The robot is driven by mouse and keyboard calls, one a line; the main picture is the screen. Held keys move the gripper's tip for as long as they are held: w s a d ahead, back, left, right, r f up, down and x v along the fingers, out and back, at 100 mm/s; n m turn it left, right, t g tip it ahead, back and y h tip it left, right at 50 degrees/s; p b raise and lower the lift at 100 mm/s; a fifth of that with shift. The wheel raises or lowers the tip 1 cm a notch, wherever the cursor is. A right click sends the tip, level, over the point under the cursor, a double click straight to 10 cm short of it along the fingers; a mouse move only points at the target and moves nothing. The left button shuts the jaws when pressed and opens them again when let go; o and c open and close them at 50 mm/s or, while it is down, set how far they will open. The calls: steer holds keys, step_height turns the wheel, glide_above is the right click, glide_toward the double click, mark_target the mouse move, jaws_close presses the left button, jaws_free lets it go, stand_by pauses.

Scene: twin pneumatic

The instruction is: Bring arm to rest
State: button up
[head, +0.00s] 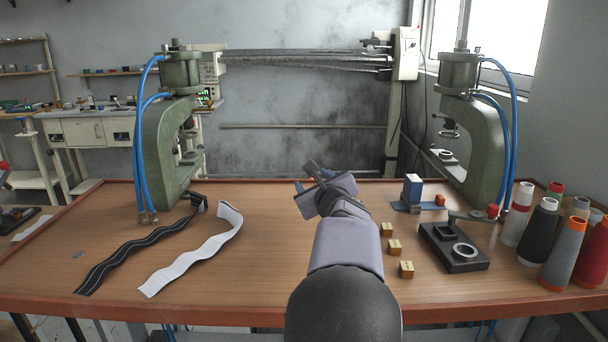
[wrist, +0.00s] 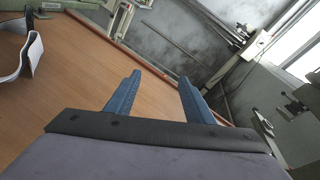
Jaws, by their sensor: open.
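My gripper (head: 304,177) is held above the middle of the wooden table, pointing toward the back wall. In the wrist view its two blue fingers (wrist: 157,92) stand apart with nothing between them. My arm reaches in from the front edge of the table and hides part of the table top behind it.
Two green presses (head: 160,140) (head: 481,150) with blue hoses stand at left and right. A black strip (head: 130,245) and a white strip (head: 195,250) lie left. Small brass blocks (head: 394,247), a black fixture (head: 455,255) and thread cones (head: 538,232) are right. The table's middle back is clear.

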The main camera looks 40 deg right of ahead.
steer(key=shift+w+a+r+n+y+p, duration=0.1)
steer(key=shift+w+a+n+y+p, duration=0.1)
steer(key=shift+w+a+n, duration=0.25)
steer(key=shift+w+a+n+y+p, duration=0.1)
steer(key=shift+w+a+n+y, duration=0.1)
steer(key=shift+a, duration=0.3)
